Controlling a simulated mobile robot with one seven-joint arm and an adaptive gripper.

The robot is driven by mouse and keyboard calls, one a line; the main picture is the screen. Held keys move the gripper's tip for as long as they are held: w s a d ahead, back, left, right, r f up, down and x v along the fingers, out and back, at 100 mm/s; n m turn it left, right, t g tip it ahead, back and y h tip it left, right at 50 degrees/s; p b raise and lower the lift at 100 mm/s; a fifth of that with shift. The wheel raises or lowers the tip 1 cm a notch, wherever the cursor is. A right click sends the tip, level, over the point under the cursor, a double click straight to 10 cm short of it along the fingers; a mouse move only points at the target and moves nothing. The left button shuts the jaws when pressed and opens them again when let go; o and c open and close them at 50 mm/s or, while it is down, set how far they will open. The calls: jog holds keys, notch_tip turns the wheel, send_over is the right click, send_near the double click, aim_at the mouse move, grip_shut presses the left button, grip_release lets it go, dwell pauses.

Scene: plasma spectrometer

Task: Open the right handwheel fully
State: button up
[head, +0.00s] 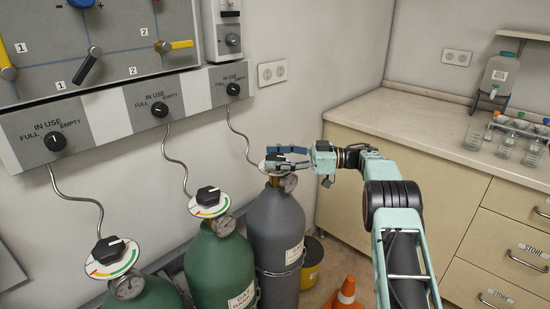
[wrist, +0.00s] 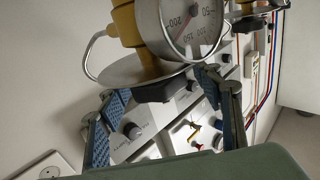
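The right handwheel is on top of the grey cylinder (head: 275,228). In the head view my gripper (head: 279,154) reaches it from the right, and its fingers cover most of the wheel. In the wrist view, which looks upside down, the black handwheel (wrist: 158,90) shows under a metal disc (wrist: 118,72). My gripper's two blue-padded fingers (wrist: 163,98) stand apart, one on each side of the wheel. The gripper is open; I cannot tell whether a finger touches the wheel. A pressure gauge (wrist: 190,25) is close beside it.
Two green cylinders (head: 222,268) with black handwheels stand to the left. A wall panel (head: 125,115) with selector knobs is behind them. A counter (head: 415,125) with drawers is at the right. An orange cone (head: 346,292) and a yellow bucket (head: 311,262) stand on the floor.

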jog(key=shift+d, duration=0.2)
jog(key=d, duration=0.7)
jog(key=shift+w, duration=0.2)
jog(key=shift+d, duration=0.1)
